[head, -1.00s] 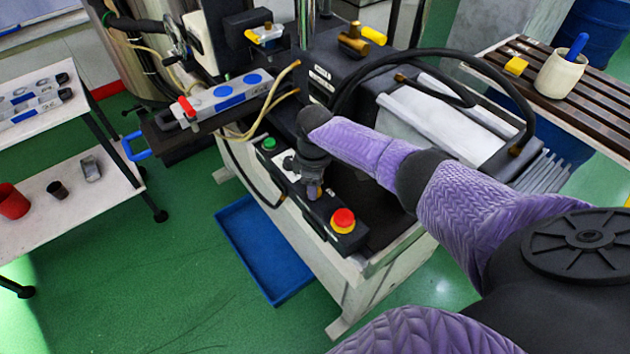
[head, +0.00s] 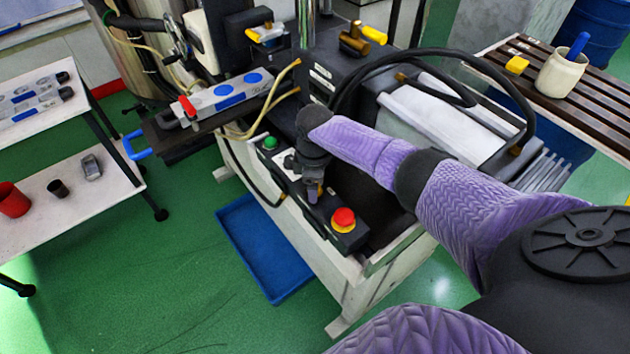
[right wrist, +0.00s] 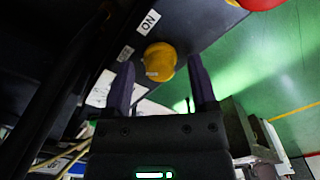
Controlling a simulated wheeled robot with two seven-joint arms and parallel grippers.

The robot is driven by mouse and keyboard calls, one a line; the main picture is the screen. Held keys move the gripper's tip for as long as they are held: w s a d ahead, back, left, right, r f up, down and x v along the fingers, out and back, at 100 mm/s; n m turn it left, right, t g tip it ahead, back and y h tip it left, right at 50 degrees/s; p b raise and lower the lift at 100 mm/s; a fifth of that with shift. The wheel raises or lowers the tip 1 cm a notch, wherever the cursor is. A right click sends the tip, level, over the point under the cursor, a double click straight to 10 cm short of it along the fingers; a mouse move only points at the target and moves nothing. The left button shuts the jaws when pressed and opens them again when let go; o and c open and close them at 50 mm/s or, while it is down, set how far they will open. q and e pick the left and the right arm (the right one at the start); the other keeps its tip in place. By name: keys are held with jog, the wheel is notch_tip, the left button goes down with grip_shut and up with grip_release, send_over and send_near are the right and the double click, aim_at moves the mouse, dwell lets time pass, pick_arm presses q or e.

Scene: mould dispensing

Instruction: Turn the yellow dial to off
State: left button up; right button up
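The yellow dial (right wrist: 160,62) shows in the right wrist view on a dark control panel, beside an "ON" label (right wrist: 149,21). A second small label (right wrist: 125,53) sits to its left, too small to read. My right gripper (right wrist: 163,80) is open, with one finger on each side of the dial's lower part in the picture; I cannot tell whether they touch it. In the head view my right gripper (head: 313,192) points down at the panel and hides the dial. My left gripper is not in view.
A red button on a yellow base (head: 344,219) and a green button (head: 270,143) sit on the same panel, on either side of my right gripper. A black cable (head: 440,52) arches behind my right arm. A blue tray (head: 262,250) lies on the floor.

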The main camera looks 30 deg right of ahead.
notch_tip(320, 180, up, 9)
jog(key=p, duration=0.3)
jog(key=shift+r+p, duration=0.1)
jog(key=shift+p, duration=0.2)
jog(key=shift+r, duration=0.4)
